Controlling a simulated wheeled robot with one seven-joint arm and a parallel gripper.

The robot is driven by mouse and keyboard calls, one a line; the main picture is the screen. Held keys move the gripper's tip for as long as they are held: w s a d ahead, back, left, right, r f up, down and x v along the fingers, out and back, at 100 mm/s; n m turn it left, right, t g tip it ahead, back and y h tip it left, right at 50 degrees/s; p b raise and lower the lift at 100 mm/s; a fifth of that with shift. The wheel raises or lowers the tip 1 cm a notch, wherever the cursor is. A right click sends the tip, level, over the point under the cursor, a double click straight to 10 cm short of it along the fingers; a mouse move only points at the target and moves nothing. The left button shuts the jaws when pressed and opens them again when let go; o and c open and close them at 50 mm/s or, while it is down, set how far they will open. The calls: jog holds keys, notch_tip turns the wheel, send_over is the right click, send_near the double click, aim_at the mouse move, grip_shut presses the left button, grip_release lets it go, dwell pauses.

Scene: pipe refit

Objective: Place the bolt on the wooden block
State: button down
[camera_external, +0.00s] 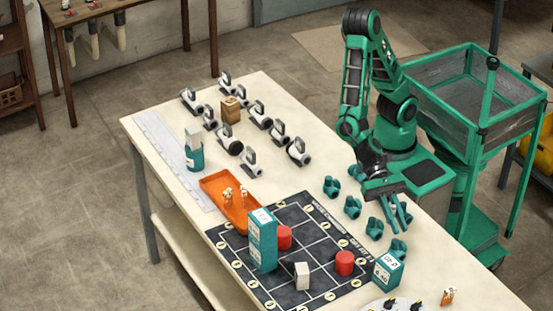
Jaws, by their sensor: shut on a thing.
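The wooden block (231,109) is a small brown block standing on the far part of the long pale table, among the grey-and-white pipe valves. My gripper (398,215) points down over the right side of the table, beside the teal pipe fittings and far from the block. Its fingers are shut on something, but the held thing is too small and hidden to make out. I cannot pick out the bolt clearly anywhere in this view.
Several valves (298,152) surround the block. Teal fittings (352,207) line the table's right edge. An orange tray (213,187), a dark grid mat (318,226), a tall teal box (262,240) and red cylinders (345,262) occupy the middle and front.

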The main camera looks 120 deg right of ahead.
jog(key=w+d+r+m+t+h, duration=0.25)
jog(key=w+d, duration=0.45)
jog(key=d, duration=0.6)
jog(key=w+d+r+m+t+h, duration=0.1)
jog(key=w+d+m+t, duration=0.2)
jog(key=w+d, duration=0.75)
jog(key=w+d+r+m+t+h, duration=0.2)
jog(key=w+d+m+t, duration=0.1)
jog(key=d, duration=1.4)
jog(key=s+d+r+m+t+h, duration=0.2)
jog(key=d+m+h, duration=0.1)
jog(key=d, duration=1.5)
jog(key=m+h, duration=0.4)
jog(key=h, duration=0.1)
send_over(230, 111)
jog(key=w+d, duration=0.2)
jog(key=d, duration=0.1)
notch_tip(230, 111, down, 5)
jog(key=shift+y, duration=0.25)
notch_tip(230, 111, down, 4)
jog(key=shift+f, duration=0.1)
